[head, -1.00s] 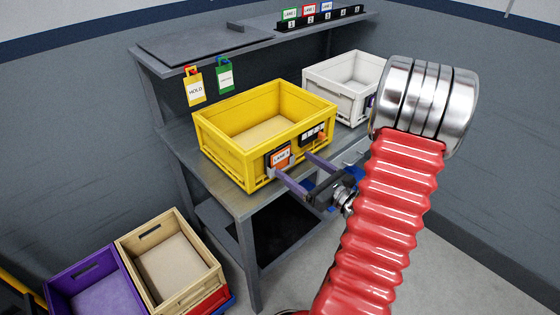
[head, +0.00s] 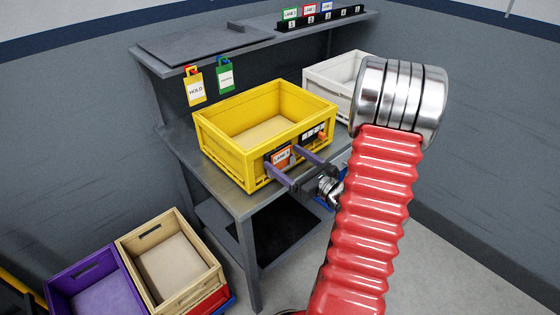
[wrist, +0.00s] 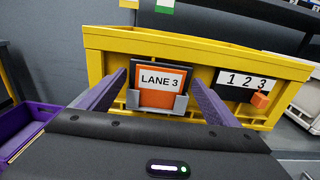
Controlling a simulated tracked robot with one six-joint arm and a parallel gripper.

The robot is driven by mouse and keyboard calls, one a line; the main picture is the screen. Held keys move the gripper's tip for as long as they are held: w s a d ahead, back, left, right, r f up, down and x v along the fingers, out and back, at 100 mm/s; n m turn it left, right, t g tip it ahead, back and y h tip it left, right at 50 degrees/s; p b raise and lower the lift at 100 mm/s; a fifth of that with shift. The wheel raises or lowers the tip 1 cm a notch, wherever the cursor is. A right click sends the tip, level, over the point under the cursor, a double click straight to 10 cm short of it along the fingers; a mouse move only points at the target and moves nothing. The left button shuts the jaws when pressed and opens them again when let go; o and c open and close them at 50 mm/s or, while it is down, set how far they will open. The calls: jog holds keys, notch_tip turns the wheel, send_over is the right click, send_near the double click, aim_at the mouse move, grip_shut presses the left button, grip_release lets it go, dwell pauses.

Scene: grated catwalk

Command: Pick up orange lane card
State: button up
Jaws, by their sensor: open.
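The orange lane card (wrist: 161,84), marked "LANE 3", sits upright in a grey holder on the front wall of the yellow crate (wrist: 107,42). The card (head: 280,158) also shows small in the head view, partly behind a purple finger. My gripper (head: 283,162) is open in front of the crate, its fingers pointing at that wall. In the wrist view, my gripper's (wrist: 158,88) two purple fingers stand on either side of the card, with the card between them. Whether the fingertips touch the crate or holder I cannot tell.
A black strip with "1 2 3" and an orange block (wrist: 260,100) is right of the card. The crate stands on a grey bench; a white crate (head: 325,72) is behind it. HOLD (head: 196,88) and green (head: 226,78) tags hang above. Purple (head: 85,260) and tan (head: 130,243) bins stand lower left.

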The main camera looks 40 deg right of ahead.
jog(key=shift+c, duration=0.3)
jog(key=c, duration=1.1)
jog(key=shift+r, duration=0.1)
notch_tip(320, 180, up, 18)
jog(key=shift+f, duration=0.1)
dwell(0.8)
